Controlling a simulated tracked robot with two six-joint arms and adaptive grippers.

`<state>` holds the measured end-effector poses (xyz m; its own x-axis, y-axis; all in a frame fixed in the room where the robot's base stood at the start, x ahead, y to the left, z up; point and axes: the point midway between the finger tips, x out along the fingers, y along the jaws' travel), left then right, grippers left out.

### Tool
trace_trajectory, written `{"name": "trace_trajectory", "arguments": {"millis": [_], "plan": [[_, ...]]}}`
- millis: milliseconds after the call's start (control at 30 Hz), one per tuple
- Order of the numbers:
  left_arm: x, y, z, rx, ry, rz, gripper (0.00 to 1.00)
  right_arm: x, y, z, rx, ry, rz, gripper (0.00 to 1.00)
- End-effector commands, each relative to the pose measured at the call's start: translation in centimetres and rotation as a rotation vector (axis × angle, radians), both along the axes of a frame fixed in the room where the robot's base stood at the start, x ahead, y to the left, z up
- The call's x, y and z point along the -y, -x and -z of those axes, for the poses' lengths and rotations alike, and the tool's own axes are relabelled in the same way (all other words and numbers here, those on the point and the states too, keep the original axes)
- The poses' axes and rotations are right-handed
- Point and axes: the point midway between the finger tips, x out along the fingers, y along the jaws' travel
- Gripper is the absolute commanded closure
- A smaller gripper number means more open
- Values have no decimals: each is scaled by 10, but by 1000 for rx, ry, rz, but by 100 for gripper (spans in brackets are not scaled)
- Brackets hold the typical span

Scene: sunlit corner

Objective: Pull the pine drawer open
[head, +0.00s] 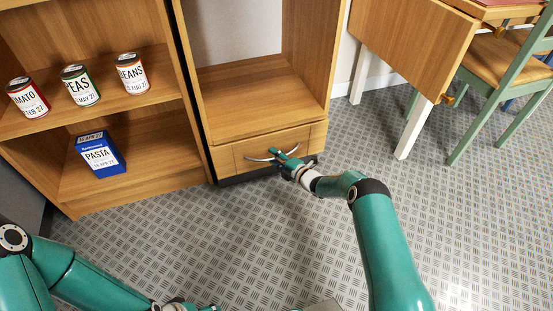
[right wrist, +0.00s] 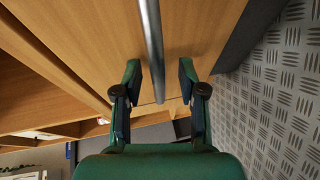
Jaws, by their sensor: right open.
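The pine drawer (head: 235,160) is at the bottom of the right-hand cabinet, and its front looks flush with the cabinet. In the right wrist view, the handle bar (right wrist: 151,40) runs between the two open fingers of the gripper (right wrist: 160,75), nearer the left one. I cannot tell whether a finger touches it. My left gripper (head: 190,306) shows only partly at the bottom edge, far from the drawer; its jaws are unclear.
Left shelves hold several cans, including a peas can (head: 80,86), and a blue pasta box (head: 100,154). A wooden table (head: 410,45) and green chair (head: 490,90) stand at the right. The patterned metal floor (head: 240,235) before the drawer is clear except for my arms.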

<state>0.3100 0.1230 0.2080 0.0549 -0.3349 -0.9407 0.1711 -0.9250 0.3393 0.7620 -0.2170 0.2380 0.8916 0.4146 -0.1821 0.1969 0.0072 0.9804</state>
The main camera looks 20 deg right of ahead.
Motion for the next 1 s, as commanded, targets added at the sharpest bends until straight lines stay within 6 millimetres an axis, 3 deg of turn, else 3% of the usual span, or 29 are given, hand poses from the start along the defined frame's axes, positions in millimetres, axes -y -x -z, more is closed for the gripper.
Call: {"name": "trace_trajectory", "arguments": {"millis": [133,367,767,1000], "plan": [[0,0,0,0,0,0,20,0,0,0,0,0,0,61],[0,0,0,0,0,0,20,1,1,0,0,0,1,99],[0,0,-1,0,0,0,20,3,1,1,-4,0,3,100],[0,0,-16,0,0,0,20,-1,15,-1,-9,-3,0,100]]}}
